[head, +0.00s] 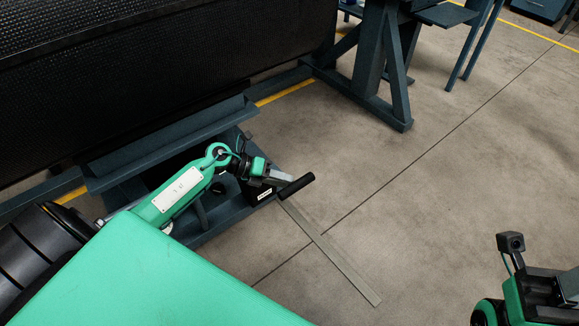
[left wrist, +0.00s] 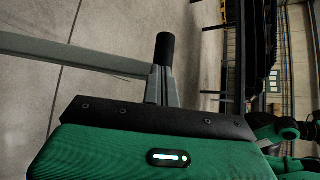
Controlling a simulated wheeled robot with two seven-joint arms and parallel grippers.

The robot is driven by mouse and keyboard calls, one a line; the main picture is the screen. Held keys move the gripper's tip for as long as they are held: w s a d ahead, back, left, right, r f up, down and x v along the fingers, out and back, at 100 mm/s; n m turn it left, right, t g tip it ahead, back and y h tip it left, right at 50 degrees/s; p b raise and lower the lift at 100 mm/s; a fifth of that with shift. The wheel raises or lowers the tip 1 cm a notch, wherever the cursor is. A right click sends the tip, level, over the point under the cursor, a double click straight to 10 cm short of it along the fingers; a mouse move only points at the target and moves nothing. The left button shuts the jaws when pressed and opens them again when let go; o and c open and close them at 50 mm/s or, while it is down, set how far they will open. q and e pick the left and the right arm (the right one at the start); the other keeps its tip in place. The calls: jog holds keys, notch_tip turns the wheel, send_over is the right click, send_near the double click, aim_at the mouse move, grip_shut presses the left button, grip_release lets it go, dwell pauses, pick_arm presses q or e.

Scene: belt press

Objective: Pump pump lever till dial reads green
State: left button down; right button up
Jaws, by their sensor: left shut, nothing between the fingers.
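A long flat grey bar (head: 335,255) with a black cylindrical grip (head: 297,186) set crosswise at its far end looks like the pump lever. The grip (left wrist: 165,48) and bar (left wrist: 80,57) also show in the left wrist view. My left gripper (head: 287,178) is shut and empty, its grey fingertips (left wrist: 160,80) close beside the grip. I cannot tell whether they touch it. Part of my right wrist (head: 540,285) shows at the lower right; its fingers are not visible. No dial is visible in either view.
A large black textured belt (head: 170,70) on a dark blue frame fills the upper left. A blue metal stand (head: 385,60) is at the top. Concrete floor (head: 450,170) to the right is clear.

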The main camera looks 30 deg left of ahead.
aim_at(288, 190)
pick_arm(q)
jog(key=shift+s+d+f, duration=0.15)
jog(key=shift+d+f, duration=0.15)
jog(key=shift+f, duration=0.05)
jog(key=shift+s+d+f, duration=0.2)
jog(key=shift+d+f, duration=0.3)
jog(key=shift+f, duration=0.15)
jog(key=shift+s+d+f, duration=0.2)
jog(key=shift+d+f, duration=0.25)
jog(key=shift+f, duration=0.2)
jog(key=shift+s+d+f, duration=0.15)
jog(key=shift+d+f, duration=0.1)
jog(key=shift+f, duration=0.3)
jog(key=shift+a+r+p, duration=0.25)
jog(key=shift+r+p, duration=0.05)
jog(key=shift+r, duration=0.3)
